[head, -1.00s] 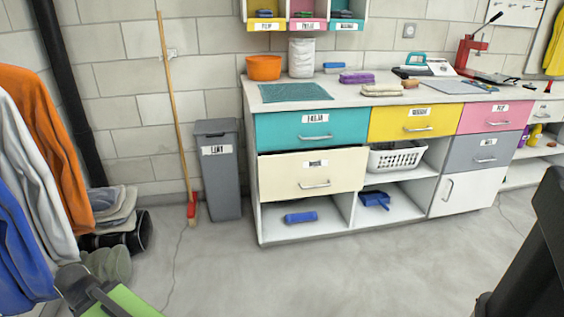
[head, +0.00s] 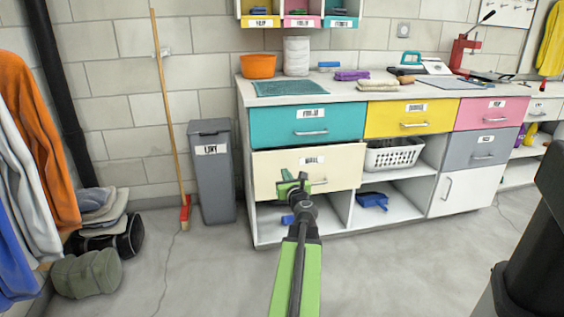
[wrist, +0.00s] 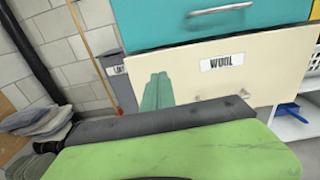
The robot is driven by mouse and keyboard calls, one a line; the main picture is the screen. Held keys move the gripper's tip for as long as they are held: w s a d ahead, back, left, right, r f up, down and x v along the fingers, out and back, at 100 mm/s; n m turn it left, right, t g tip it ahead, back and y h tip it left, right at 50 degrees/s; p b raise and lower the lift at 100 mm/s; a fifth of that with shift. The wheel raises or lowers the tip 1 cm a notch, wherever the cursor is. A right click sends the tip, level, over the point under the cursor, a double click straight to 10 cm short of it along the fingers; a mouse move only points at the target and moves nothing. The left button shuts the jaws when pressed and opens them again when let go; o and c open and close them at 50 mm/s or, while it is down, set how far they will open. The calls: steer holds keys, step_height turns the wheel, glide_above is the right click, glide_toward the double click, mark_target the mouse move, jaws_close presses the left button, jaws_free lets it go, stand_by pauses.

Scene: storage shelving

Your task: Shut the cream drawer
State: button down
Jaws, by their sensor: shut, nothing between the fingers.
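The cream drawer (head: 335,172) is under the teal drawer (head: 305,125) at the left end of the cabinet. Its front stands out a little from the cabinet face, so it is partly open. In the wrist view the cream drawer (wrist: 265,62) fills the middle and carries a label reading WOOL. Its bar handle is partly hidden behind my gripper in the head view. My gripper (head: 291,182) is shut and empty, in front of the drawer's left-middle part. Its closed green fingers also show in the wrist view (wrist: 157,90), left of the label. I cannot tell whether they touch the front.
A grey bin (head: 212,170) and a broom (head: 171,110) stand left of the cabinet. A white basket (head: 393,155) sits in the open shelf to the right. Coats (head: 32,140) hang at the far left. The floor (head: 200,275) before the cabinet is clear.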

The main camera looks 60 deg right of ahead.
mark_target(280, 153)
steer(key=shift+m, duration=0.4)
steer(key=x, duration=0.9)
steer(key=s+d+x, duration=0.1)
steer(key=x, duration=0.3)
steer(key=shift+w+d, duration=0.15)
steer(key=shift+d, duration=0.2)
steer(key=x, duration=0.4)
steer(key=shift+w+d, duration=0.15)
steer(key=shift+d, duration=0.2)
steer(key=shift+w+d+r, duration=0.1)
steer(key=shift+d+r, duration=0.05)
steer(key=shift+r, duration=0.05)
steer(key=v, duration=1.5)
steer(key=shift+w+f, duration=0.15)
steer(key=shift+w, duration=0.05)
